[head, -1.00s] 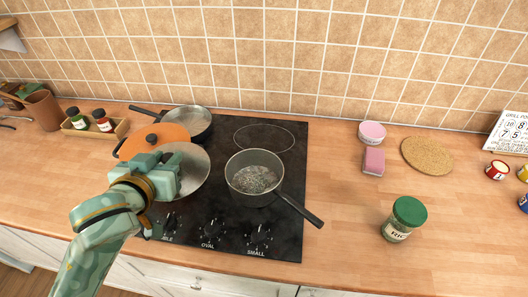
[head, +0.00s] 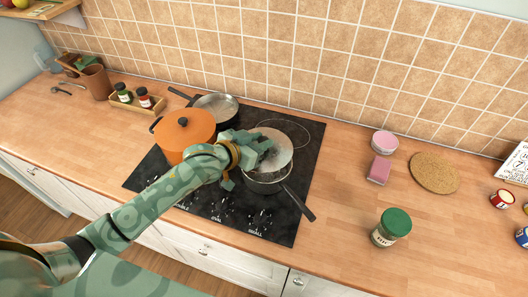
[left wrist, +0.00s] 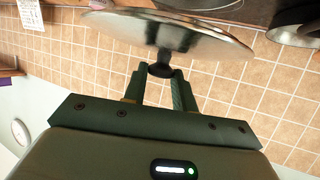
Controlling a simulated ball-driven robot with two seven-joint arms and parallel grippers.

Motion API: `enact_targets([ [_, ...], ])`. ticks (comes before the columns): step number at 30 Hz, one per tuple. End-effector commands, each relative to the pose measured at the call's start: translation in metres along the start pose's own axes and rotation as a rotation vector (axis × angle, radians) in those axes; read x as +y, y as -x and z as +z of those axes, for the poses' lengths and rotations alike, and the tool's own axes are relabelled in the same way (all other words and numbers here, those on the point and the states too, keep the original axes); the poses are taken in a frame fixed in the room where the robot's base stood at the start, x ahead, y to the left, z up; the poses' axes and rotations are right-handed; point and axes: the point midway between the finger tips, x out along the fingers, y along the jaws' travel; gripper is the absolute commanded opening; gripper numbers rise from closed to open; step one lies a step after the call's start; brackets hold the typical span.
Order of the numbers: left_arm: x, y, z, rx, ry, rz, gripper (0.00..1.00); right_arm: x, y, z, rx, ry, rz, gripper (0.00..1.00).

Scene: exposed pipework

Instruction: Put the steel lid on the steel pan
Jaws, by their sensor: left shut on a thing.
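The steel lid (head: 279,154) is a round grey disc with a dark knob. My left gripper (head: 262,150) is shut on its knob, and the left wrist view shows the two fingers (left wrist: 160,82) around the knob below the lid (left wrist: 165,32). The steel pan (head: 268,184) stands on the hob with its dark handle pointing to the lower right. In the head view the lid covers the far part of the pan's opening; whether it touches the rim I cannot tell. My right gripper is in neither view.
An orange pot (head: 184,132) with a lid stands left of my left gripper, and another pan (head: 215,106) sits behind it on the black hob (head: 308,150). A green-lidded jar (head: 391,227), a pink sponge (head: 379,170) and a cork mat (head: 435,172) lie to the right.

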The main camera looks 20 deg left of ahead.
Motion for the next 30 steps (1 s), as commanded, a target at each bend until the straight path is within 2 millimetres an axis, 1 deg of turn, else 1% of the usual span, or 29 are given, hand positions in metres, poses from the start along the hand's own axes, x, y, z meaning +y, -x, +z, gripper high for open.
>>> enact_targets([
  [1,0.0,-0.008,0.004,0.002,0.001,-0.001,0.0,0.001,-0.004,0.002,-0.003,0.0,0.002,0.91],
  [5,0.0,-0.017,0.009,0.002,0.001,0.0,0.0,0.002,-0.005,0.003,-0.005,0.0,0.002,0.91],
  [7,0.001,-0.026,0.013,0.001,0.0,0.0,0.0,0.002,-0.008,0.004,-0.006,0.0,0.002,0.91],
  [9,0.001,-0.029,0.026,-0.001,0.0,-0.001,0.0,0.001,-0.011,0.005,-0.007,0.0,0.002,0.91],
  [12,0.001,-0.034,0.037,0.001,0.001,-0.001,0.0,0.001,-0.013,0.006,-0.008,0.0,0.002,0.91],
  [21,0.001,-0.034,0.039,0.002,-0.001,-0.001,0.0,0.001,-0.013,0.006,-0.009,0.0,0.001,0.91],
  [30,0.001,-0.037,0.048,0.002,-0.001,-0.001,0.0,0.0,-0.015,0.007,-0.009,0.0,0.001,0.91],
])
